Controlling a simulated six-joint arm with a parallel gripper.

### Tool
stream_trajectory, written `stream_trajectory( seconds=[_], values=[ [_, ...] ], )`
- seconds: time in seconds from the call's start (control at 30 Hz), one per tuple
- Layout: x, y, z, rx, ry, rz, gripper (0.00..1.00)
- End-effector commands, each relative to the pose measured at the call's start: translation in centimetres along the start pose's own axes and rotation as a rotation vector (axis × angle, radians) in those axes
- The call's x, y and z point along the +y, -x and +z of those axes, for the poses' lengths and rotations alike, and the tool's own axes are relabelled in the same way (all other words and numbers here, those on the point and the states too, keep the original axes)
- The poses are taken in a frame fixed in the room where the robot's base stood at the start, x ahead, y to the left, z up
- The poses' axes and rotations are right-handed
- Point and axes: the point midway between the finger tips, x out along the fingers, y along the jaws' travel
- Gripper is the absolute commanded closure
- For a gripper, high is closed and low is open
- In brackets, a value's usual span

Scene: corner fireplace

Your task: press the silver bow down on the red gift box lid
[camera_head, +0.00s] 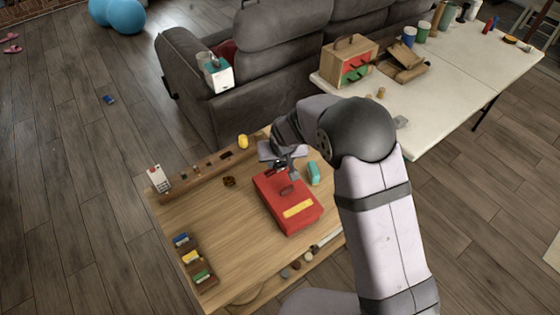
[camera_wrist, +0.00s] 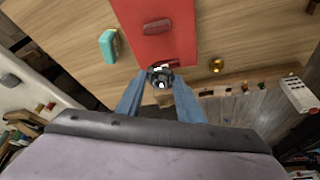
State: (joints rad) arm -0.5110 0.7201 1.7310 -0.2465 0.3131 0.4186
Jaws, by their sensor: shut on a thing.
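The red gift box (camera_head: 276,205) lies on the wooden table, with a dark handle-like piece and a yellow label on its top. Its red lid (camera_wrist: 160,45) fills the top middle of the wrist view. My gripper (camera_head: 281,166) is at the box's far end in the head view. In the wrist view my gripper (camera_wrist: 160,77) is shut on a small silver and dark thing, seemingly the silver bow (camera_wrist: 161,84). The bow is at the lid's edge in this view; I cannot tell whether it touches the lid. My arm hides part of the table.
A teal block (camera_head: 314,173) stands close beside the box. A yellow object (camera_head: 243,141) and a white remote-like thing (camera_head: 157,178) are along the table's far edge. Small coloured blocks (camera_head: 191,258) sit at the left edge. The table left of the box is mostly clear.

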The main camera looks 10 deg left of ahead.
Motion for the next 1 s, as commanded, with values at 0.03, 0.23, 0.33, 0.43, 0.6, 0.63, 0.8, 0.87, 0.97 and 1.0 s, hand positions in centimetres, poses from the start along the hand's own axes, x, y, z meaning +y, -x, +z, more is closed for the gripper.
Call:
stream_trajectory(
  seconds=[0.03, 0.23, 0.33, 0.43, 0.6, 0.63, 0.8, 0.87, 0.97, 1.0],
  values=[
    [0.0, -0.3, 0.1, -0.001, 0.0, 0.0, 0.79],
    [0.0, -1.5, 0.6, -0.001, 0.0, 0.0, 0.79],
    [0.0, -2.2, 0.9, -0.001, 0.0, 0.0, 0.79],
    [0.0, -3.0, 1.3, -0.001, 0.0, 0.0, 0.79],
    [0.0, -4.5, 1.9, -0.001, -0.001, 0.0, 0.79],
    [0.0, -4.7, 2.0, -0.001, -0.001, 0.0, 0.79],
    [0.0, -6.1, 2.5, 0.0, -0.001, 0.0, 0.79],
    [0.0, -6.5, 2.7, 0.0, -0.001, 0.0, 0.79],
    [0.0, -6.9, 2.9, 0.0, 0.0, 0.0, 0.79],
    [0.0, -7.0, 2.9, 0.0, 0.0, 0.0, 0.79]
  ],
)
